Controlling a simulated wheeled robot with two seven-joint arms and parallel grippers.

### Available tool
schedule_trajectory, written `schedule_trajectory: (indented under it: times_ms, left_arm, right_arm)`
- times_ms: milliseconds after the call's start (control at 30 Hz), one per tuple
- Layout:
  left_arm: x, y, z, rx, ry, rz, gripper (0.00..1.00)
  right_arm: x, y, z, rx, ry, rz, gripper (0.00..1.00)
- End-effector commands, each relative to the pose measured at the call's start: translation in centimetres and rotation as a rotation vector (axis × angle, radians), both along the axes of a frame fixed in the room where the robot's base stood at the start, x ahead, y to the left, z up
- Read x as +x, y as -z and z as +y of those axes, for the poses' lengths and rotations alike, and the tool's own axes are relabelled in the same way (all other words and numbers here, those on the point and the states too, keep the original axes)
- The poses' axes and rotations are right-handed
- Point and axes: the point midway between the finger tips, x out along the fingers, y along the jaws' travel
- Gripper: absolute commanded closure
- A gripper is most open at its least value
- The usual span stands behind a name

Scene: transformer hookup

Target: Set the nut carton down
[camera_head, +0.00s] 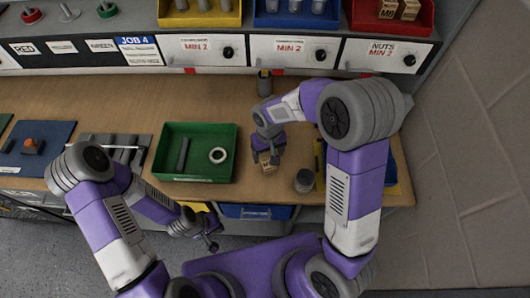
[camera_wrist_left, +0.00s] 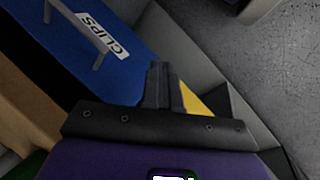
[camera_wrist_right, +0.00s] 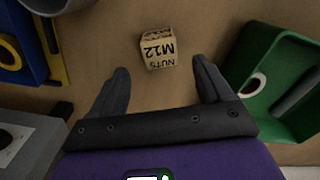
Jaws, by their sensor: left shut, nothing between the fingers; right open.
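The nut carton (camera_wrist_right: 159,50), a small tan box marked "NUTS M12", sits on the wooden bench top. It also shows in the head view (camera_head: 265,158), just to the right of the green tray. My right gripper (camera_wrist_right: 162,85) is open, with its two fingers apart and the carton just beyond the fingertips, not between them. In the head view my right gripper (camera_head: 264,155) is above the bench at the carton. My left gripper (camera_wrist_left: 162,75) is shut and empty, low in front of the bench near a blue bin labelled "CLIPS" (camera_wrist_left: 80,40).
The green tray (camera_head: 194,124) holds a dark rod and a white ring. A grey round can (camera_head: 304,181) stands to the right of the carton. A dark cylinder (camera_head: 264,82) stands behind. A nuts drawer (camera_head: 386,55) is at the back right. Bare bench surrounds the carton.

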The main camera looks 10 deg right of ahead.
Motion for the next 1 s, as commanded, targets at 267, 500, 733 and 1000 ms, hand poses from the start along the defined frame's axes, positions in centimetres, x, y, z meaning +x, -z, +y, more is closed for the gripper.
schedule_trajectory:
  times_ms: [267,500,733,1000]
  left_arm:
    - [-0.1,0.6,0.0,0.000,0.000,0.002,1.00]
    - [-0.1,1.0,0.0,0.000,-0.001,0.001,1.00]
    - [-0.1,1.0,0.0,0.000,0.000,0.001,1.00]
    - [-0.1,1.0,0.0,0.000,0.000,0.001,1.00]
  right_arm:
    - [0.1,3.5,0.0,-0.002,0.001,0.005,0.21]
    - [0.2,6.8,0.0,-0.002,0.001,0.005,0.21]
    - [0.3,7.1,0.0,0.000,0.001,0.001,0.21]
    - [0.3,7.1,0.0,0.000,0.001,0.001,0.52]
